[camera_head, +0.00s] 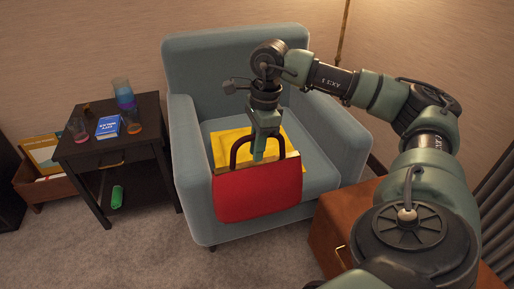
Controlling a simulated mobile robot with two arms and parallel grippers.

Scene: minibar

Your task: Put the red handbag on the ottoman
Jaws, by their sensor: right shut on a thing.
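The red handbag (258,192) hangs upright by its dark handle from my right gripper (259,156). The gripper is shut on the handle, and the bag is in front of the blue-grey armchair's seat. The bag covers the front of the seat; I cannot tell whether it touches the chair. My left gripper is not in view.
The armchair (186,150) has a yellow item (228,143) on its seat. A dark side table (90,148) at left bears a blue book (108,127) and several glasses. Carpet (150,255) is clear in front.

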